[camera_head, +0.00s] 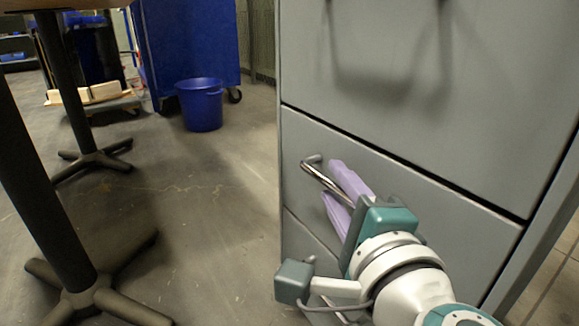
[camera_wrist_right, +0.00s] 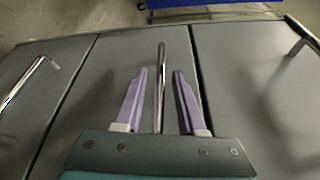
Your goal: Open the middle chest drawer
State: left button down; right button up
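The grey chest's middle drawer (camera_head: 400,195) looks shut, its front level with the panels around it. Its silver bar handle (camera_head: 318,176) sticks out from the front, partly hidden by my gripper. My right gripper (camera_head: 333,182) is at this handle with its two purple fingers apart. In the right wrist view the handle (camera_wrist_right: 161,80) runs between the fingers (camera_wrist_right: 160,75), with a visible gap on each side. The middle drawer front (camera_wrist_right: 112,62) lies behind them. My left gripper is not in view.
The upper drawer (camera_head: 450,110) looks shut above. Other handles show at the left (camera_wrist_right: 25,82) and right (camera_wrist_right: 302,38) of the wrist view. A blue bin (camera_head: 202,108) and blue cart (camera_head: 190,45) stand behind. Black table legs (camera_head: 40,190) are at left; floor between is clear.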

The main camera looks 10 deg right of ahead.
grip_shut()
dwell(1.2)
